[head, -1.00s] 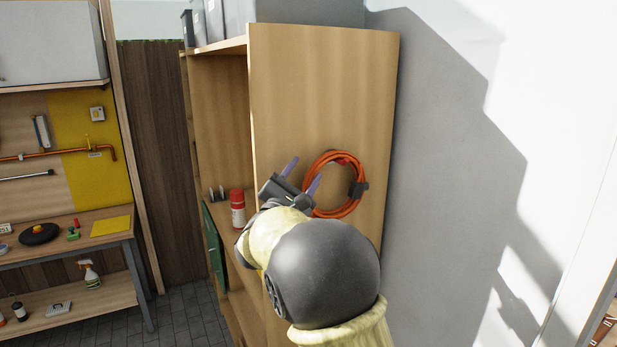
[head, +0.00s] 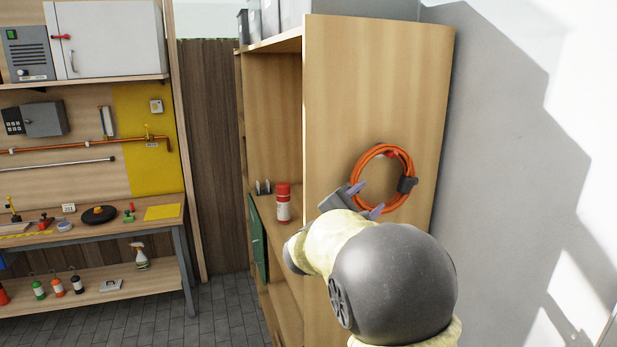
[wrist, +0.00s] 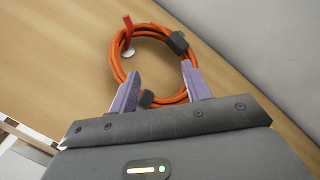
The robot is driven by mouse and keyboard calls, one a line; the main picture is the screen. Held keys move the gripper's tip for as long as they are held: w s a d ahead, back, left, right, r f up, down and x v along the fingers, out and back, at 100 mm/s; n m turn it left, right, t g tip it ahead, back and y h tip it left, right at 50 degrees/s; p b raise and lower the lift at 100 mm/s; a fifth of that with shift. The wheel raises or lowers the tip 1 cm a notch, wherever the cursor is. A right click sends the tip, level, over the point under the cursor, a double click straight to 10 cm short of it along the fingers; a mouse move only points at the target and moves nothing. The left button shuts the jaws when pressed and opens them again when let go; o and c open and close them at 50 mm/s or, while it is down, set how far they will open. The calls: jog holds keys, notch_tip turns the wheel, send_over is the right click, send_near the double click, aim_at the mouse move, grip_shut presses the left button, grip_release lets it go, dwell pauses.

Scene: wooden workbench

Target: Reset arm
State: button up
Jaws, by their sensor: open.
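My gripper (head: 366,200) is at the right in the head view, in front of the side panel of a wooden cabinet. Its two purple fingers stand apart with nothing held between them, as the wrist view (wrist: 160,92) also shows. A coiled orange cable (head: 357,166) hangs on the panel from a red hook, just beyond the fingertips. In the wrist view the coil (wrist: 116,62) lies ahead of the fingers, its lower part seen between and behind them. I cannot tell whether the fingers touch it.
The wooden cabinet (head: 330,95) holds a red-capped can (head: 283,204) on a shelf, left of my arm. A grey wall (head: 490,150) is close on the right. A workbench (head: 100,226) with tools stands at the left. Paved floor (head: 222,312) is clear between bench and cabinet.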

jog(key=s+d+f+m+g+y, duration=0.3)
jog(key=s+d+f+m+g, duration=0.15)
jog(key=s+f, duration=0.4)
jog(key=s+d+f+m+g+y, duration=0.3)
jog(key=s+f+g, duration=0.3)
jog(key=f, duration=0.5)
jog(key=s+a+f+m+y, duration=0.4)
jog(key=s+m, duration=0.1)
jog(key=s, duration=0.2)
jog(key=s+a+f+m+g+y, duration=0.1)
jog(key=s+a+f+m+y, duration=0.3)
jog(key=s+m, duration=0.2)
jog(key=shift+s+f, duration=0.2)
jog(key=shift+s, duration=0.4)
jog(key=shift+c, duration=1.3)
jog(key=shift+w, duration=0.1)
